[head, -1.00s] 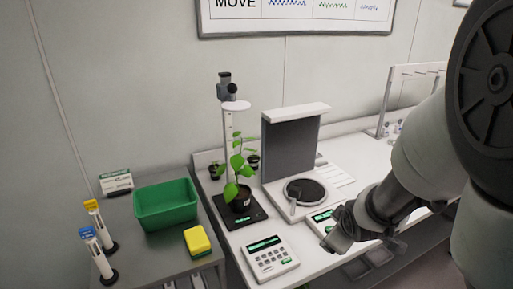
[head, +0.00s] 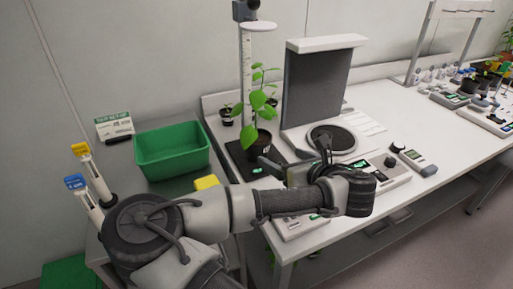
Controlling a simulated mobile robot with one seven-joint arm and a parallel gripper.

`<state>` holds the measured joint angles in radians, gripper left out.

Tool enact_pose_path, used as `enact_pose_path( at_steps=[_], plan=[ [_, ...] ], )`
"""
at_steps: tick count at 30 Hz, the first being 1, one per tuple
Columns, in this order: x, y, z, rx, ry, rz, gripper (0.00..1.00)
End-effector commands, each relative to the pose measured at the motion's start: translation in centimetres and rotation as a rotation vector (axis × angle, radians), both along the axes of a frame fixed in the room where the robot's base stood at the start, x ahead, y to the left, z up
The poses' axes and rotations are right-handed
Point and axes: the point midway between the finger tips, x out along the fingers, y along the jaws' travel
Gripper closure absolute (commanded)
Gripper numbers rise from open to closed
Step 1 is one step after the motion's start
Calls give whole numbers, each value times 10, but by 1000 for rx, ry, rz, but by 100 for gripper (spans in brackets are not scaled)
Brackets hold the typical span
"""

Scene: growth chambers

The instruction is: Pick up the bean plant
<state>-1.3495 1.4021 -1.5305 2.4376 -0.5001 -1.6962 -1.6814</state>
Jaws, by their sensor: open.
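The bean plant (head: 258,102) is a leafy green stem in a dark pot (head: 263,141). It stands upright on a black scale plate (head: 238,155) in front of a white ruler post, in the head view. My gripper (head: 272,166) is beside the pot, at its lower right, with its jaws open and nothing visibly between them. It appears close to the pot, but I cannot tell whether it touches. My wrist and forearm cross the front of the bench and hide part of the scale.
A green bin (head: 172,151) and a yellow block (head: 206,183) are on the grey table at left. A grey-backed stand (head: 315,88) with a round dark plate (head: 332,138) is right of the plant. Small pots sit behind it.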

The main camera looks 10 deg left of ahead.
Motion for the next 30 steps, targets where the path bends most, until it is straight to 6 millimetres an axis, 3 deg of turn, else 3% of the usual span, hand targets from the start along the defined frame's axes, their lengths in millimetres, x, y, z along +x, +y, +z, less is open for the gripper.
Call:
enact_pose_path(
  at_steps=[12,22,30],
  plan=[
    [62,52,-36,0,2,1,16],
    [83,71,-45,3,1,-3,16],
    [108,98,-56,1,2,-2,16]
  ],
)
